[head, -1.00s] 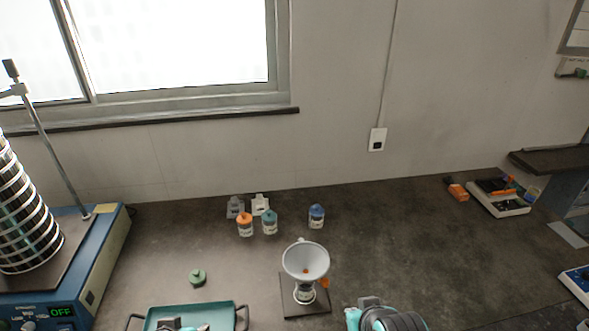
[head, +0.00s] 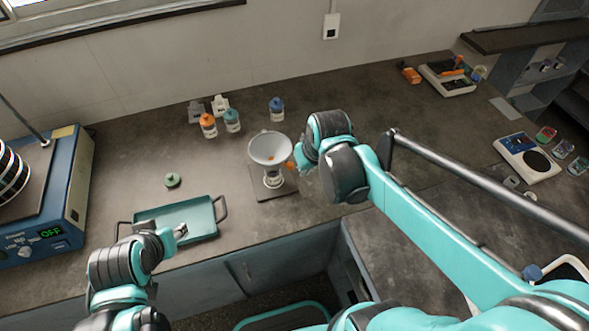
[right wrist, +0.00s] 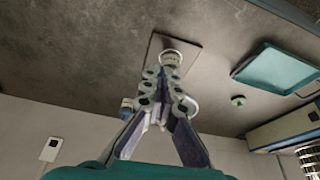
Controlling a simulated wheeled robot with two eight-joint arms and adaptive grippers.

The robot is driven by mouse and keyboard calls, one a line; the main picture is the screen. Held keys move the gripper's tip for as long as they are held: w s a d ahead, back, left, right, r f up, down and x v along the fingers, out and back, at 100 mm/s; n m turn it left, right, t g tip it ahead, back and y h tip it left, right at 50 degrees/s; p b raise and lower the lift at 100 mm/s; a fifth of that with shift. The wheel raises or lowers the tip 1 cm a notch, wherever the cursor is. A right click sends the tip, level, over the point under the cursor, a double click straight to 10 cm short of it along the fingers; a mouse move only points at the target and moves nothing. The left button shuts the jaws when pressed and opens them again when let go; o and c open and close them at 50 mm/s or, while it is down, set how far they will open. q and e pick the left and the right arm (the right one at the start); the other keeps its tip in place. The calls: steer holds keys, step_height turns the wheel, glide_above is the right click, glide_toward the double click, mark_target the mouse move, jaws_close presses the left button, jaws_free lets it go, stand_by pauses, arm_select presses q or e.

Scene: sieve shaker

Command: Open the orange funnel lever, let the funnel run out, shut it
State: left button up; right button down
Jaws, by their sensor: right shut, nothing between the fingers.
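The white funnel (head: 270,146) stands upright over a small bottle (head: 273,180) on a dark square base (head: 262,192). Its orange lever (head: 291,165) shows at the right side of the neck; its exact angle is too small to tell. My right gripper (head: 300,160) is just right of the lever, shut and empty; whether it touches the lever I cannot tell. In the right wrist view the shut fingers (right wrist: 167,80) cover most of the funnel, and the lever is hidden. My left gripper (head: 180,232) is over the teal tray (head: 190,213); its jaws are unclear.
Several small bottles with coloured caps (head: 208,125) stand behind the funnel. A green lid (head: 172,180) lies behind the tray. The sieve shaker (head: 45,215) stands far left. A balance (head: 527,158) is at right. The counter behind my right gripper is mostly clear.

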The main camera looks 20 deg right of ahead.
mark_target(284, 164)
stand_by(0.3)
steer(key=w+f+b, duration=0.5)
steer(key=w+f, duration=0.2)
steer(key=f, duration=0.2)
steer(key=shift+w+a+f+b, duration=0.25)
steer(key=shift+w+a+b, duration=0.05)
steer(key=shift+a, duration=0.05)
steer(key=shift+d, duration=0.1)
steer(key=shift+w+d+n, duration=0.15)
steer(key=shift+w+n, duration=0.05)
steer(key=shift+n, duration=0.2)
